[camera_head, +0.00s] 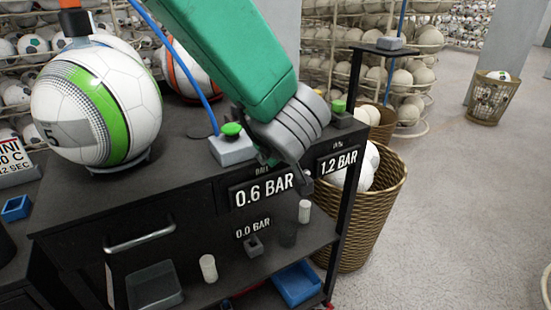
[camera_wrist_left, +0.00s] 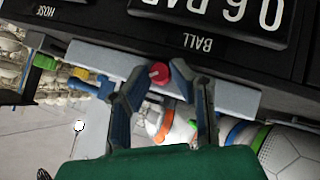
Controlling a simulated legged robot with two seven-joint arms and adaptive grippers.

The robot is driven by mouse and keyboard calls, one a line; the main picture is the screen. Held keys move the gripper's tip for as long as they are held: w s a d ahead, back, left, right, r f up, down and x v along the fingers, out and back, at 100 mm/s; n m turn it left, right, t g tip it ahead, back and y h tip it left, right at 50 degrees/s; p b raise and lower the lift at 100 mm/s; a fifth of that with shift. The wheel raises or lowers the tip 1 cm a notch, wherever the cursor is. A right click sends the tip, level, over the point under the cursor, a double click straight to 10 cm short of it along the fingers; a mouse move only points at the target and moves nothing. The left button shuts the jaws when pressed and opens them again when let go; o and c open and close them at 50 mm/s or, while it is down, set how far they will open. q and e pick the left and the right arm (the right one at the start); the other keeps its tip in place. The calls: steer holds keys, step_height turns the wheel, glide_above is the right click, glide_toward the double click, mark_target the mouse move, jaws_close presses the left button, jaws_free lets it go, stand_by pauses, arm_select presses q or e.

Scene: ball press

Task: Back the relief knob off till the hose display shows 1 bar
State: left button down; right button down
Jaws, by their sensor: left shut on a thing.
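In the head view my left arm reaches down from the top to the bench front. Its gripper is mostly hidden there behind its own wrist. In the left wrist view the left gripper (camera_wrist_left: 162,80) has its two fingers on either side of a red knob (camera_wrist_left: 159,72) and is shut on it. The knob sits on a grey bar (camera_wrist_left: 235,97); I take it for the relief knob. The hose display (camera_head: 338,161), at the right of the bench front, reads 1.2 BAR. The ball display (camera_head: 263,191) beside it reads 0.6 BAR. My right gripper is not in view.
A white and green ball (camera_head: 75,110) rests on the bench top. A green button box (camera_head: 232,146) stands close to my wrist. A wicker basket (camera_head: 365,215) with balls stands right of the bench. The lower shelf holds a grey tray (camera_head: 153,287) and a blue bin (camera_head: 296,284).

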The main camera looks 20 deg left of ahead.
arm_select(q)
steer(key=shift+d+f, duration=0.1)
steer(key=c, duration=1.4)
jaws_free()
steer(key=v, duration=1.2)
